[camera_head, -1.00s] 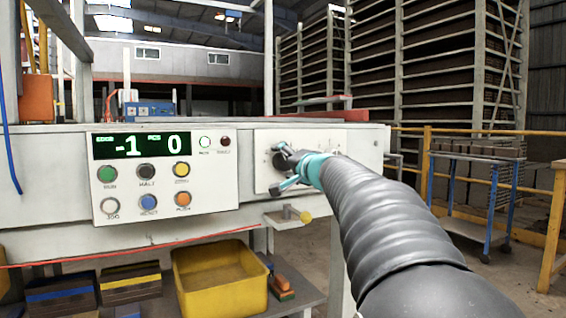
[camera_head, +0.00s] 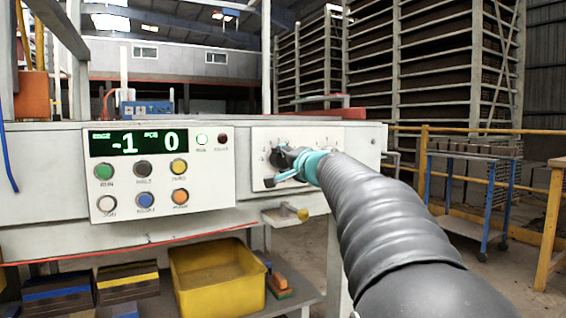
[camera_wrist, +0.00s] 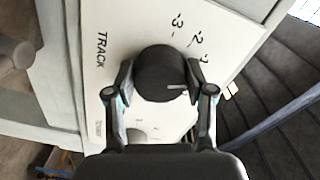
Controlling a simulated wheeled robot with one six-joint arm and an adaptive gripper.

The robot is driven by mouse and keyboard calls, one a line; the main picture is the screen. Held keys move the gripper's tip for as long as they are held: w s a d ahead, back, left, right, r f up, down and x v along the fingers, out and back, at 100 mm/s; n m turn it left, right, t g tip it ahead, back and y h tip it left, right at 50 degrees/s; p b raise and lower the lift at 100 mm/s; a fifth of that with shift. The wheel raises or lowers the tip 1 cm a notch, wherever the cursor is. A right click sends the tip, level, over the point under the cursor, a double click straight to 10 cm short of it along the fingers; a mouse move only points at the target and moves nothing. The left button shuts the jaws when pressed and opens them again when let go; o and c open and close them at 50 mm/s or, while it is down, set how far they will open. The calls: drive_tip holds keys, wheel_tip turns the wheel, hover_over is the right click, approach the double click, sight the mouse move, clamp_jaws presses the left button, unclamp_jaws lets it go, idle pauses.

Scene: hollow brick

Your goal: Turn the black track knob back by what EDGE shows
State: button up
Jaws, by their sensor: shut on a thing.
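The black track knob (camera_wrist: 162,75) is round, with a pale pointer line, on a white panel (camera_wrist: 100,40) lettered TRACK with a numbered scale. In the wrist view my gripper (camera_wrist: 160,82) has one finger on each side of it and is shut on it. In the head view my gripper (camera_head: 288,163) reaches the panel from the right and hides most of the knob. The display (camera_head: 138,142) reads EDGE -1 and PCS 0.
A small shelf with a yellow knob (camera_head: 302,214) juts out below. A yellow bin (camera_head: 218,275) stands underneath.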

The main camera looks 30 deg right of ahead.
drive_tip(key=shift+m, duration=2)
drive_tip(key=o, duration=1.2)
drive_tip(key=shift+c, duration=0.2)
drive_tip(key=s, duration=1.2)
drive_tip(key=shift+d, duration=0.2)
